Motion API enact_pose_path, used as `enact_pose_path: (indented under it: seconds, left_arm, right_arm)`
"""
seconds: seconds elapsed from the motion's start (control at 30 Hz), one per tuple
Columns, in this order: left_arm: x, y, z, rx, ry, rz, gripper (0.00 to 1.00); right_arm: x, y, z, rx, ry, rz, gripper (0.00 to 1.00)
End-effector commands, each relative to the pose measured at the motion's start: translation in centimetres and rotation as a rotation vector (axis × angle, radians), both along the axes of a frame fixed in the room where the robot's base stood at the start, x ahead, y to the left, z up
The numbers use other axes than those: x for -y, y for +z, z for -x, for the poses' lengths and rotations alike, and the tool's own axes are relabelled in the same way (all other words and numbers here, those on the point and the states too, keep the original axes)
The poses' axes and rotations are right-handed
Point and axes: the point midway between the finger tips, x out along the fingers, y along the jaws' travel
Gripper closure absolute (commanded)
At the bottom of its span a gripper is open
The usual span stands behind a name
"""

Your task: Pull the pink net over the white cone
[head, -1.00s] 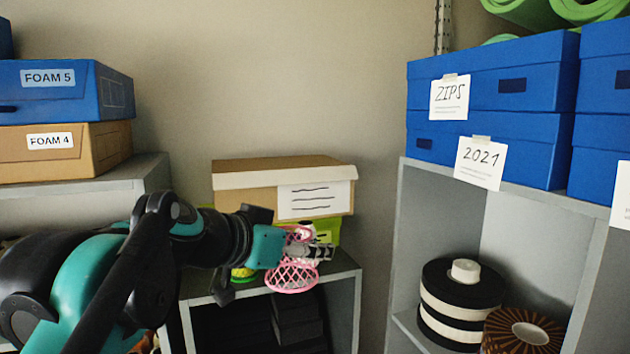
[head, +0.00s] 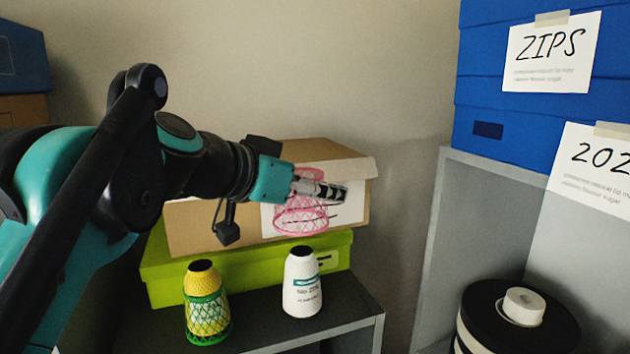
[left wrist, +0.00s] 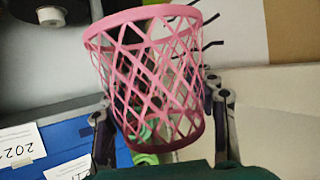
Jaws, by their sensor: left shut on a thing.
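The white cone (head: 302,284) stands upright on the dark shelf top, with a dark tip and a printed label. My left gripper (head: 322,188) is shut on the pink net (head: 300,218), holding it in the air above the white cone and apart from it. In the left wrist view the net (left wrist: 150,75) hangs between the two fingers (left wrist: 160,120), its wide rim toward the top of the picture. A yellow cone (head: 199,282) in a green net (head: 207,316) stands to the left of the white cone. My right gripper is not in view.
A lime green box (head: 165,282) with a cardboard box (head: 190,226) on it stands behind the cones. A grey shelf unit (head: 450,215) with blue boxes (head: 515,120) rises on the right, holding a black-and-white roll (head: 480,300).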

Motion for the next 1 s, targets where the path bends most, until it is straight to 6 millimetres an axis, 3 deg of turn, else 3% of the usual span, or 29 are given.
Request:
enact_pose_path:
  seconds: [1.0]
  left_arm:
    - [0.0, -5.2, 0.1, 0.0, 0.0, 0.0, 0.58]
  right_arm:
    - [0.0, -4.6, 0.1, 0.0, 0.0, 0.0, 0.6]
